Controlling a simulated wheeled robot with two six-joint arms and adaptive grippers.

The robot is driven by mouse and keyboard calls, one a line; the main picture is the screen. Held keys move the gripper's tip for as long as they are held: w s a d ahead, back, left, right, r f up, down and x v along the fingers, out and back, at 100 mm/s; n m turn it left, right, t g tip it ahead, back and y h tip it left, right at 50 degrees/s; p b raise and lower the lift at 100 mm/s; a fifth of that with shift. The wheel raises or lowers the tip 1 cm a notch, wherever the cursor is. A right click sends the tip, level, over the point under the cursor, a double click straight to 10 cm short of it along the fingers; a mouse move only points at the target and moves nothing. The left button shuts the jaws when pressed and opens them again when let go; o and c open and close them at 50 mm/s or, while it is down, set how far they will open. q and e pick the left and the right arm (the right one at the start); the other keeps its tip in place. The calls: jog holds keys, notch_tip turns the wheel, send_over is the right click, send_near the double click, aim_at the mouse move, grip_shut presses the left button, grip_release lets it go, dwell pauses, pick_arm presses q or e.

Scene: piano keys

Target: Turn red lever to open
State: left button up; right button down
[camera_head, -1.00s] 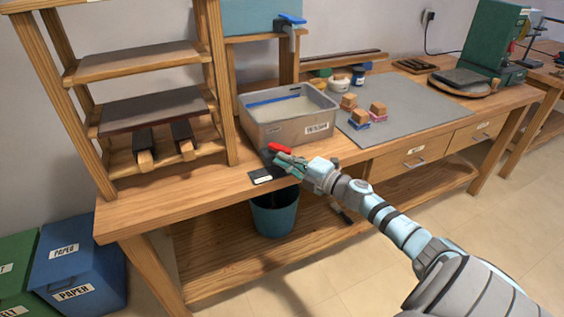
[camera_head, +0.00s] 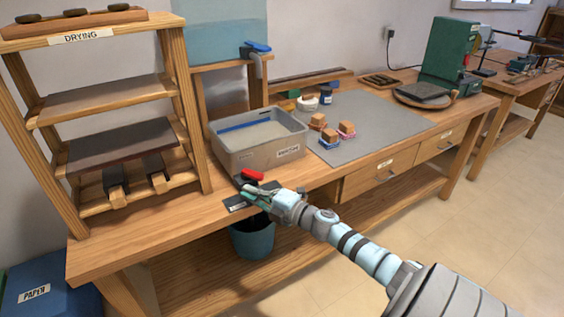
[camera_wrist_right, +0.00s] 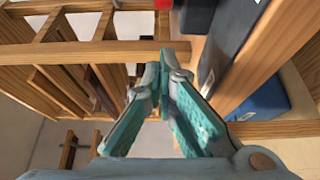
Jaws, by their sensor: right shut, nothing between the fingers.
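The red lever (camera_head: 252,174) is at the front edge of the wooden bench, in front of the grey basin. It lies roughly level, on or beside a dark fitting. My right gripper (camera_head: 246,192) is shut and empty, just below and in front of the lever in the head view. Whether it touches the lever I cannot tell. My left gripper is not in view.
The grey basin (camera_head: 230,158) stands behind the lever, and a wooden drying rack (camera_head: 186,120) to its left. A teal bucket (camera_head: 253,240) sits below the bench edge. Small blocks (camera_head: 328,137) rest on a grey mat (camera_head: 385,128). The bench front left of the lever is clear.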

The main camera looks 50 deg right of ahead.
pick_arm(q)
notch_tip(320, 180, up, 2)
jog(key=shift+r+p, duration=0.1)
jog(key=shift+p, duration=0.45)
pick_arm(e)
jog(key=s+d, duration=0.5)
jog(key=s, duration=0.3)
jog(key=shift+s+r, duration=0.2)
jog(key=shift+s, duration=0.2)
